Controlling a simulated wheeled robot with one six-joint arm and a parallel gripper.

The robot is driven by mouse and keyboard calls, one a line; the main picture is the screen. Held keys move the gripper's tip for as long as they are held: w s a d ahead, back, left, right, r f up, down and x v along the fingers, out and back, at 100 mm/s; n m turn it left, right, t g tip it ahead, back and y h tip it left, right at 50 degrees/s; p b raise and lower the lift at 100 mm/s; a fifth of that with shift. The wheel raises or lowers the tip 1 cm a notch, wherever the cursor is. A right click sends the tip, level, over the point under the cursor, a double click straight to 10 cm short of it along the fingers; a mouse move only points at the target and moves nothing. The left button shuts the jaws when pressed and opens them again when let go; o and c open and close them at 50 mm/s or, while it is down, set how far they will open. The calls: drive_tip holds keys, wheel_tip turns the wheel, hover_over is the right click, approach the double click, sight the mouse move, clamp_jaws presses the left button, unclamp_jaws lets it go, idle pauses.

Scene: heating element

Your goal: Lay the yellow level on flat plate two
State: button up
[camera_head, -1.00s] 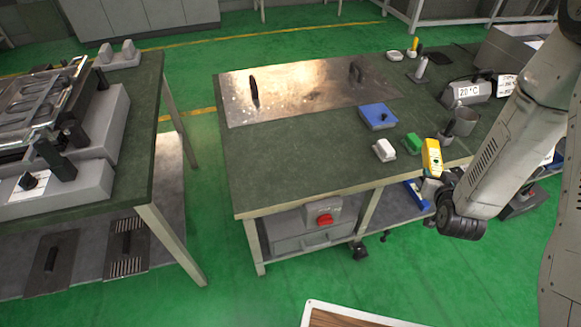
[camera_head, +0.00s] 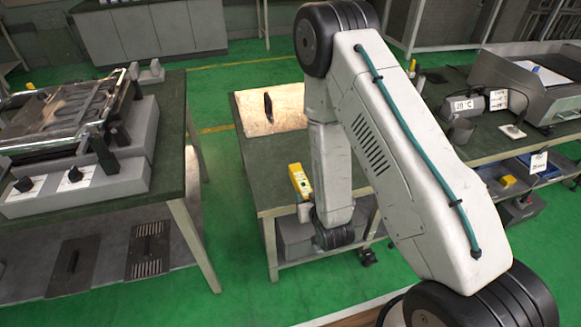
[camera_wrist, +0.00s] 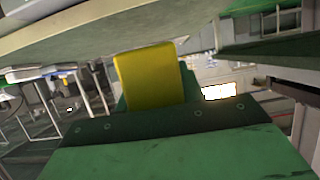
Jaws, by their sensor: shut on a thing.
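The yellow level (camera_head: 299,181) is a small yellow block at the end of my arm, left of the forearm in the head view. My gripper (camera_head: 303,200) is shut on it, with the jaws mostly hidden behind the level and arm. In the wrist view the yellow level (camera_wrist: 148,77) fills the upper middle. A smooth dark plate (camera_head: 67,268) and a ribbed dark plate (camera_head: 147,250) lie on the left table's lower shelf. A shiny metal sheet (camera_head: 283,108) lies on the middle table, partly behind my arm. No plate shows a readable number.
The left table (camera_head: 172,130) carries a grill-like appliance (camera_head: 70,115) with a raised metal lid. A gap of green floor (camera_head: 225,200) separates it from the middle table (camera_head: 247,165).

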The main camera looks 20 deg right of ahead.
drive_tip(key=shift+s+a+f, duration=0.25)
drive_tip(key=shift+s+f, duration=0.05)
drive_tip(key=shift+f, duration=0.25)
drive_tip(key=shift+w+f, duration=0.15)
drive_tip(key=shift+w, duration=0.15)
drive_tip(key=w+d, duration=0.1)
drive_tip(key=w, duration=0.3)
drive_tip(key=w+d+f, duration=0.1)
drive_tip(key=w+d, duration=0.1)
drive_tip(key=w, duration=0.3)
drive_tip(key=w+d, duration=0.1)
drive_tip(key=w, duration=0.4)
drive_tip(key=shift+w+d+f, duration=0.1)
drive_tip(key=shift+d+f, duration=0.15)
drive_tip(key=shift+d, duration=0.15)
wheel_tip(320, 180, down, 4)
drive_tip(key=shift+r, duration=0.25)
drive_tip(key=o, duration=1.1)
drive_tip(key=shift+f, duration=0.1)
